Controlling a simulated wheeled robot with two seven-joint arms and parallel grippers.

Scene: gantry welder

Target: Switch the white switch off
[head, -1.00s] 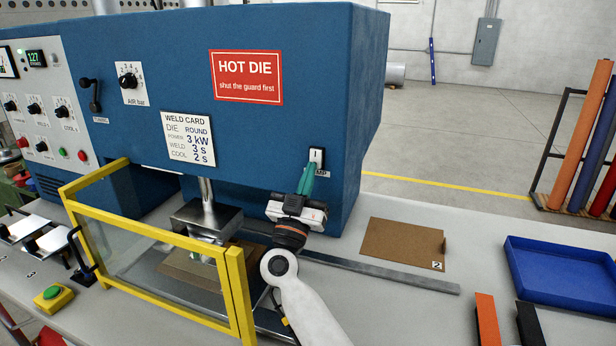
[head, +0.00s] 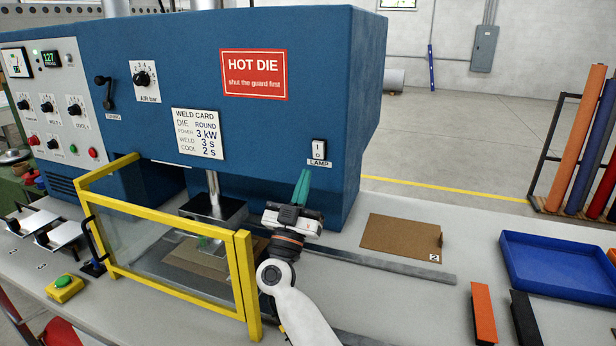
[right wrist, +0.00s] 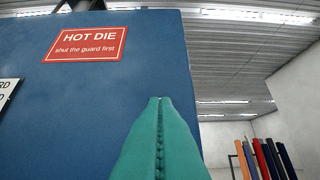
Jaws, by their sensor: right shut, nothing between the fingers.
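The white switch (head: 319,149) is a rocker with I and O marks on the blue machine's front, above a LAMP label (head: 320,162). My right gripper (head: 305,172) has green fingers, shut and empty. In the head view its tips show just below and left of the LAMP label; I cannot tell if they touch the panel. In the right wrist view the shut green fingers (right wrist: 159,140) point up along the blue front, and the switch is not seen there. My left gripper is not in view.
A yellow-framed guard (head: 165,265) stands left of my right arm. A HOT DIE sign (head: 254,74) and a weld card (head: 198,134) are on the machine. A brown board (head: 400,238) and a blue tray (head: 560,290) lie on the bench at right.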

